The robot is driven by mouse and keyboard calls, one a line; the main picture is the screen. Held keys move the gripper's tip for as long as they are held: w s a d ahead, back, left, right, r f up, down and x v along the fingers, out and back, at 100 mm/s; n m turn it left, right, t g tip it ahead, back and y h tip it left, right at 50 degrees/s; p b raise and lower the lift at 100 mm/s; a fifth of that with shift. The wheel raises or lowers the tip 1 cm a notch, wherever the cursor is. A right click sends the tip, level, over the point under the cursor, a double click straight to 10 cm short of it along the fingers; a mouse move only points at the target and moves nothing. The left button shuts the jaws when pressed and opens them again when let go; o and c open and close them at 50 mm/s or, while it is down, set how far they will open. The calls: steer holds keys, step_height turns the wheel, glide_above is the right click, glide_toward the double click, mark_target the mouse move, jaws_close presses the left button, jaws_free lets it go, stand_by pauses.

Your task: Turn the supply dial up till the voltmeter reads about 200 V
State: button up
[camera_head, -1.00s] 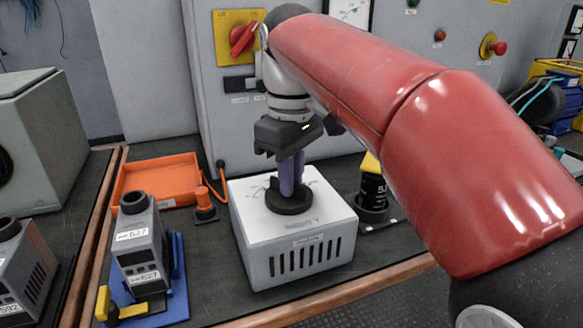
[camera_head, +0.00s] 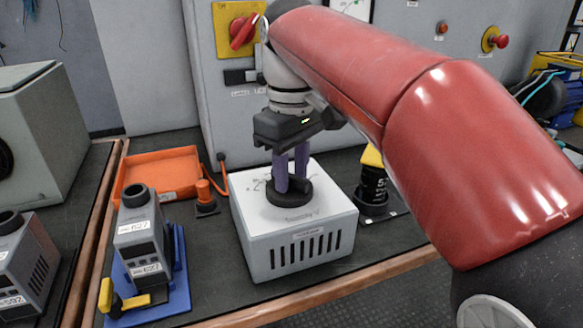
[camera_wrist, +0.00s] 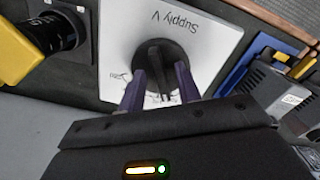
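The supply dial (camera_head: 290,197) is a black round knob with a raised grip bar, on top of a pale box (camera_head: 300,247) marked "Supply V". The dial also shows in the wrist view (camera_wrist: 160,58). My gripper (camera_head: 291,185) points down over it. Its purple fingers stand on either side of the grip bar, with a visible gap between them; in the wrist view (camera_wrist: 160,80) they look apart from the bar. A white-faced meter (camera_head: 350,8) on the cabinet shows only in part at the top edge, and its reading cannot be seen.
A red rotary switch (camera_head: 243,30) on a yellow plate is on the cabinet behind. An orange tray (camera_head: 160,172) and a grey device (camera_head: 138,232) on a blue stand are left of the box. A black cylinder with a yellow top (camera_head: 373,185) stands close on the right.

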mark_target(292, 175)
step_height(292, 175, up, 8)
steer(key=shift+f+p, duration=0.1)
steer(key=shift+p, duration=0.45)
stand_by(2.2)
